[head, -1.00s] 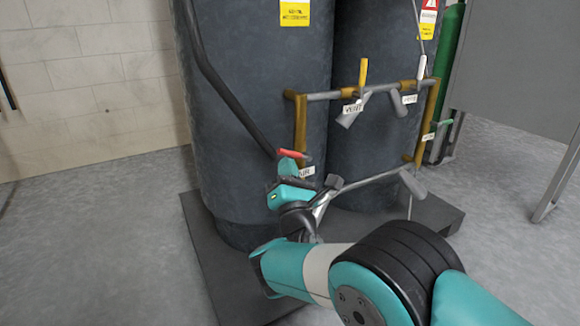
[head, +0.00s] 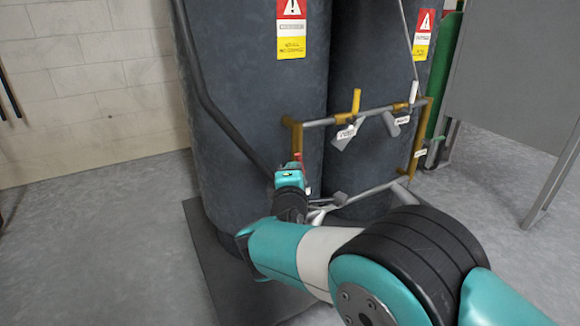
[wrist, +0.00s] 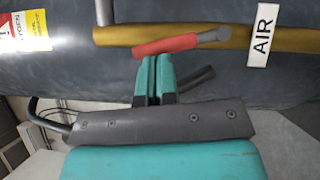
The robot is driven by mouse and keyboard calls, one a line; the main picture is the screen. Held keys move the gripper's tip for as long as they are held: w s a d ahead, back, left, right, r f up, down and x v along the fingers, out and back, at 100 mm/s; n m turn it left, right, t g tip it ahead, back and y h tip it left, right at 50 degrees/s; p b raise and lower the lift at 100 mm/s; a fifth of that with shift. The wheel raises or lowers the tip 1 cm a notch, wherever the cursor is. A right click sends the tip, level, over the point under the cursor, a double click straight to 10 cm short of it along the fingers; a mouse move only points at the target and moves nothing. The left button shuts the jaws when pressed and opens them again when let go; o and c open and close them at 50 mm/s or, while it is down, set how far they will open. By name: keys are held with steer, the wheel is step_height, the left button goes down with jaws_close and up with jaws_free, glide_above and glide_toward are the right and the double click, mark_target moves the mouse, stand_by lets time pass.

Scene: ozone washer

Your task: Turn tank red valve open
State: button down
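The red valve handle (wrist: 165,45) lies alongside the brass pipe (wrist: 120,36) in the wrist view, with a grey stem at its right end. In the head view the red handle (head: 298,158) shows as a small upright sliver beside my gripper (head: 289,170), which partly hides it. In the wrist view my gripper (wrist: 153,62) has its teal fingers pressed together, with only a thin dark line between them. The fingertips are at the handle's lower edge; I cannot tell if they touch it. Nothing shows between them. The AIR label (wrist: 262,35) is on the pipe to the right.
Two dark tanks (head: 250,110) stand behind the pipe frame on a dark pallet (head: 212,262). A yellow handle (head: 356,100) and a white one (head: 413,92) stand on the upper pipe. A grey panel (head: 510,70) is at right. The floor at left is clear.

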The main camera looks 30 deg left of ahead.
steer(key=shift+w+d+r+m+p, duration=0.35)
steer(key=shift+w+p, duration=0.15)
steer(key=shift+p, duration=0.1)
stand_by(0.3)
